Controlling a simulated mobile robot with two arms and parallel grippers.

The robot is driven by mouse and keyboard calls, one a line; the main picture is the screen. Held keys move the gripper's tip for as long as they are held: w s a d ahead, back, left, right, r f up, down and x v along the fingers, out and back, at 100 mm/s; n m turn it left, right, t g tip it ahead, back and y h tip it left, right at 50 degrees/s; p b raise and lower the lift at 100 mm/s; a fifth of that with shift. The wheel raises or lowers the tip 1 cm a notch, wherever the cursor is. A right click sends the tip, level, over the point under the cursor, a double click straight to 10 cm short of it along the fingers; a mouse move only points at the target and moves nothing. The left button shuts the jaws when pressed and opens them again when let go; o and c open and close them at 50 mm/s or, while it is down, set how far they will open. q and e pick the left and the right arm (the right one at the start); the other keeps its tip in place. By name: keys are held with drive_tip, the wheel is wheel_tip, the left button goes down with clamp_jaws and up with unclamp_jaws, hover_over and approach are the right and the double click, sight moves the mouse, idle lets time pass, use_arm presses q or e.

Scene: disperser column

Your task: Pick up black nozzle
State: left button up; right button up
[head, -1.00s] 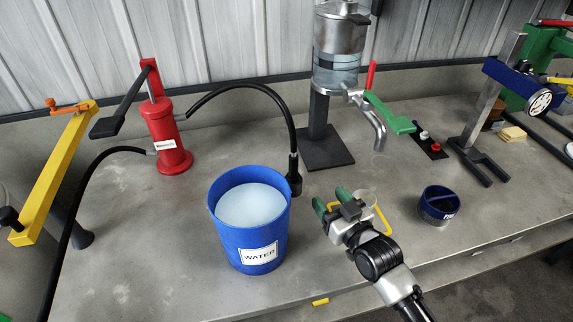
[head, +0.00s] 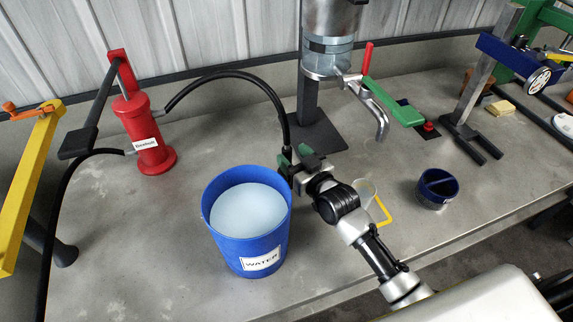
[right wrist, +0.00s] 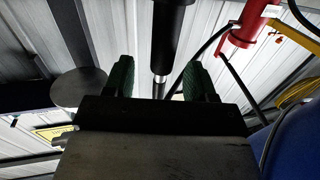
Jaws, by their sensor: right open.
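The black nozzle (head: 286,148) hangs at the end of the black hose that arches over from the red pump, just behind the right rim of the blue water bucket (head: 228,205). My right gripper (head: 296,157) is at the nozzle, and its green fingertips partly hide it. In the right wrist view the nozzle (right wrist: 171,38) stands between the two green fingers of the open gripper (right wrist: 160,82), with a gap on each side. A bright metal part shows below its black body there. My left gripper is not in view.
The red pump (head: 145,135) stands to the left. A clear cup with a yellow handle (head: 383,210) and a dark blue round container (head: 436,188) stand to the right. The bench front is mostly clear.

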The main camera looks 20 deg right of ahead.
sight(284, 146)
drive_tip(key=x, duration=0.3)
drive_tip(key=shift+w+a+r+p, duration=0.25)
drive_tip(key=shift+w+p, duration=0.1)
drive_tip(key=shift+w+a+f, duration=0.1)
drive_tip(key=shift+w+a, duration=0.05)
drive_tip(key=shift+w, duration=0.3)
clamp_jaws()
